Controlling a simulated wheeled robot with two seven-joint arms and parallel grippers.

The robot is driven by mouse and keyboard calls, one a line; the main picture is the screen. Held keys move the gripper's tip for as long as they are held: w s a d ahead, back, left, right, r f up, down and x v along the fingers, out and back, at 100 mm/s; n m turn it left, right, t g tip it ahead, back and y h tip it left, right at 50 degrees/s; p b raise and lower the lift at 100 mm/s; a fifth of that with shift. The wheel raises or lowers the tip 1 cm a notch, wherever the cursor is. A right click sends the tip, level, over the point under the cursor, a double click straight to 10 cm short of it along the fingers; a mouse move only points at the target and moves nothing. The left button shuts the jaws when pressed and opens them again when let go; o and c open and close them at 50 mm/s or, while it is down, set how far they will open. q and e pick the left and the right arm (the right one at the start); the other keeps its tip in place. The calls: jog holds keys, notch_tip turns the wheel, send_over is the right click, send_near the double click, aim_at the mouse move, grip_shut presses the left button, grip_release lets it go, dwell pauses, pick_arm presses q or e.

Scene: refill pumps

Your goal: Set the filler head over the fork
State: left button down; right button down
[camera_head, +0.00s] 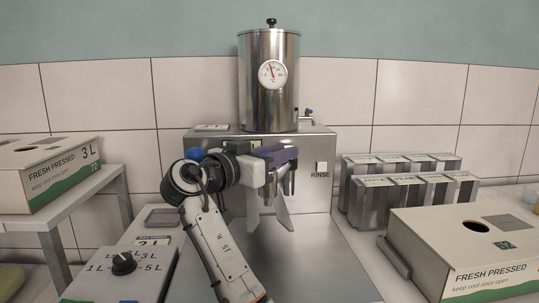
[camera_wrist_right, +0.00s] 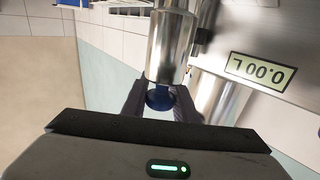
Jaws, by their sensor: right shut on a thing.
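My right gripper (camera_head: 283,160) is in front of the steel filling machine (camera_head: 320,148), at the centre of the head view. In the right wrist view its two dark fingers (camera_wrist_right: 158,104) are closed around a blue part (camera_wrist_right: 159,97) at the end of a shiny metal cylinder, which looks like the filler head (camera_wrist_right: 170,45). In the head view, metal of this head (camera_head: 291,182) shows just below the gripper. Two pale upright pieces (camera_head: 284,212) stand below; I cannot tell whether they are the fork. My left gripper is not in view.
A steel tank (camera_head: 268,90) with a dial stands on the machine. A control box with a knob (camera_head: 122,263) is front left. FRESH PRESSED boxes stand left (camera_head: 45,170) and right (camera_head: 470,250). Several metal blocks (camera_head: 405,190) stand right. The steel tray (camera_head: 310,265) is clear in front.

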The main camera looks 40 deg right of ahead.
jog(key=shift+r, duration=0.15)
jog(key=c, duration=1.5)
grip_release()
jog(key=shift+w, duration=0.15)
jog(key=shift+o, duration=0.2)
jog(key=b+v, duration=0.1)
jog(key=v, duration=0.9)
jog(key=shift+b, duration=0.3)
jog(key=shift+a, duration=0.1)
